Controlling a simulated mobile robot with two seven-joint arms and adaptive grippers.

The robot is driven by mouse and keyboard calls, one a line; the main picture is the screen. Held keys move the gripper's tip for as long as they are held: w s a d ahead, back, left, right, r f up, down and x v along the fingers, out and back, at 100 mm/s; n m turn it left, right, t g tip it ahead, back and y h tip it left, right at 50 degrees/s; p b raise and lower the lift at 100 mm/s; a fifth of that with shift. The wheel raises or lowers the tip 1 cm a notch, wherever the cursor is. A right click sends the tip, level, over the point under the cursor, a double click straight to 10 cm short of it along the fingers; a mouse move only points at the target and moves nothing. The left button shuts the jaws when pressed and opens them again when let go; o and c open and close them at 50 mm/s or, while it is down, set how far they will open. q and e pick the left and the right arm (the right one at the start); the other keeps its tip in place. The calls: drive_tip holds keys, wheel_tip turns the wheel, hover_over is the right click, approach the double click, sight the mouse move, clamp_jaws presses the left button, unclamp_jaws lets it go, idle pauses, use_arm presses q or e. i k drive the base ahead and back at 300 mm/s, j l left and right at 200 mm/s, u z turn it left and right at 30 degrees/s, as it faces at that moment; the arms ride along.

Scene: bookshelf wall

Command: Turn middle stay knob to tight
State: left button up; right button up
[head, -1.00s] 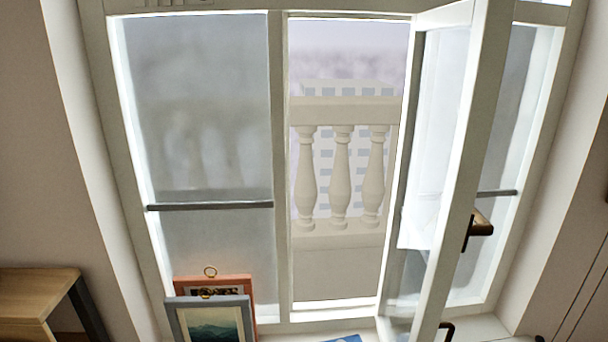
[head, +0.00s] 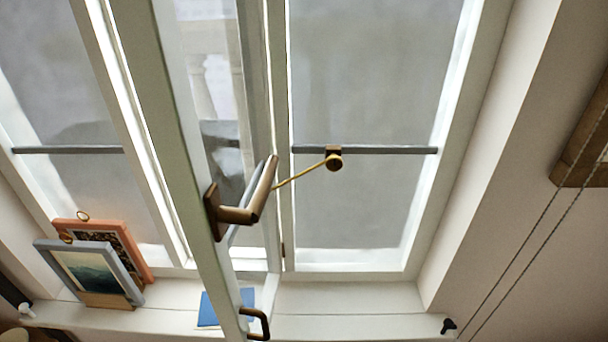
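The rod runs down left and passes behind the bronze handle (head: 240,205) of the open middle sash (head: 180,130). Its far end is hidden. I cannot tell from this view whether the knob is tight or loose. Neither of my grippers is in view.
The open sash juts toward me left of the knob. A dark pull (head: 258,325) is on its lower part. Picture frames (head: 92,270) and a blue book (head: 212,308) rest on the sill. A small black knob (head: 448,326) is at right. Cords hang at far right.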

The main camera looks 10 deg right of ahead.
sight(333, 162)
drive_tip(key=k+l+u, duration=0.25)
drive_tip(key=k+l, duration=0.25)
drive_tip(key=k+l+u, duration=0.3)
drive_tip(key=k+l, duration=0.25)
